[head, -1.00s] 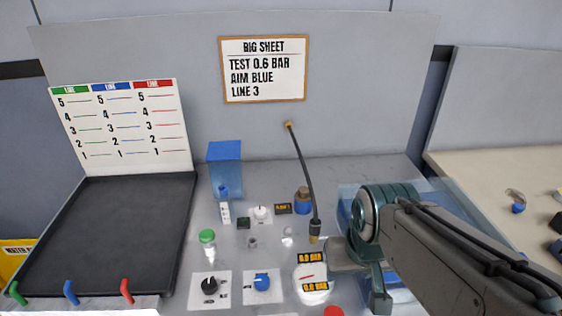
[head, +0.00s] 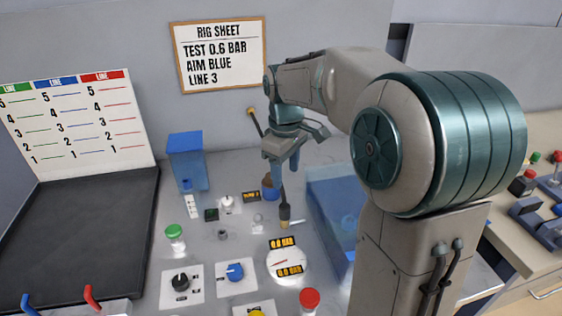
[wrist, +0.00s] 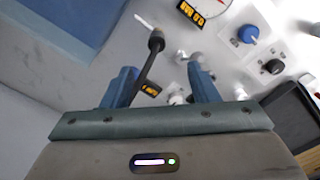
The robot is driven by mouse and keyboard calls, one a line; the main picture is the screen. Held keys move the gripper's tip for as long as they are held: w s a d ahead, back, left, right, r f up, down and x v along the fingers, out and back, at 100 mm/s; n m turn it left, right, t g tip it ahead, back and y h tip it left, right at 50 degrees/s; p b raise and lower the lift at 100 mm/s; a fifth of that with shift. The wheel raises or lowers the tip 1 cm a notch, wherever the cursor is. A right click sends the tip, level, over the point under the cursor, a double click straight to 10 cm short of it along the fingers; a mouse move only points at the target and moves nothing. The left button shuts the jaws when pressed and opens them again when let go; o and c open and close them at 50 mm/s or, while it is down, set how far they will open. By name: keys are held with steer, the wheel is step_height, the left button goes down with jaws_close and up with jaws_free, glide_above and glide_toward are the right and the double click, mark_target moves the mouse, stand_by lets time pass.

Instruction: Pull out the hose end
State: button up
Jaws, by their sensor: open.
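The black hose (head: 259,126) leaves a brass fitting on the back panel and runs down behind my gripper. Its hose end (head: 284,213), a dark collar with a brass tip, points down near the bench top. I cannot tell whether the tip sits in a socket. My gripper (head: 281,178) is above the hose end and covers the middle of the hose. The hose end (wrist: 156,42) shows just beyond the fingertips.
A blue clear-walled tank (head: 332,222) stands right of the hose end. The gauge (head: 286,261), a blue knob (head: 236,271) and a red button (head: 309,299) lie in front. A blue-lidded container (head: 187,160) stands left. The black tray (head: 75,235) is empty at far left.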

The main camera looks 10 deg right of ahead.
mark_target(285, 206)
steer(key=shift+n, duration=0.3)
steer(key=f, duration=0.9)
steer(key=w+f, duration=0.1)
steer(key=f, duration=0.4)
steer(key=shift+w, duration=0.1)
steer(key=c, duration=1)
steer(key=shift+o, duration=0.6)
steer(key=shift+r+p, duration=0.3)
steer(key=shift+r, duration=0.1)
